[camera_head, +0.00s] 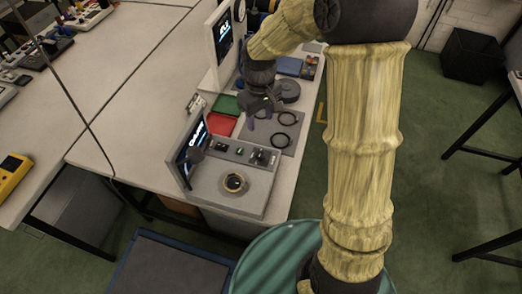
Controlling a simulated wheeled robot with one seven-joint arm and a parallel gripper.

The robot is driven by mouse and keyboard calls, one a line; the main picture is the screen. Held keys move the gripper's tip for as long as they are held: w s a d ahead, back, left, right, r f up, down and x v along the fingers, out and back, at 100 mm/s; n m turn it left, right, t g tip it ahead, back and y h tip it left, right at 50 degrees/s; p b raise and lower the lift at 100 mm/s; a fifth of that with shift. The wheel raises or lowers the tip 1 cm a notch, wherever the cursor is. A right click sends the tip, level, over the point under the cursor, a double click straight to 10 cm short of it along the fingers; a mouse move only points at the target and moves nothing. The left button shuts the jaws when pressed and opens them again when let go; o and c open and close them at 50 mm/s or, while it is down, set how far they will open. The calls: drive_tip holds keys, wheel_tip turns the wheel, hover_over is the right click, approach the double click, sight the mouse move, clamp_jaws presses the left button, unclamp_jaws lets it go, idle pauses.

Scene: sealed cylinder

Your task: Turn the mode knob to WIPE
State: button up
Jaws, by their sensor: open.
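A grey device (258,194) stands at the near end of the bench. A strip of small controls (240,151) runs along its back, with several dark knobs or switches; I cannot tell which is the mode knob, and no WIPE mark is readable. A dark round part with a gold ring (235,182) sits on its top. A lit screen (190,150) stands at its left. My gripper (262,112) hangs beyond the control strip, above the bench and apart from the device. It is open, with nothing visible in it; its fingertips are small and hard to make out.
Behind the device lie a red tray (221,124), a green tray (226,104) and a grey mat (272,131) with black rings. A dark round disc (288,90) is near my gripper. A tall panel with a screen (223,40) stands farther back. Bench left is mostly clear.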

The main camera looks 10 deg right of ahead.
sight(261, 154)
drive_tip(key=shift+d+f, duration=0.1)
drive_tip(key=shift+f, duration=0.05)
wheel_tip(261, 154, down, 17)
drive_tip(key=shift+f+p, duration=0.1)
drive_tip(key=shift+p, duration=0.5)
drive_tip(key=shift+c, duration=0.2)
drive_tip(key=c, duration=1)
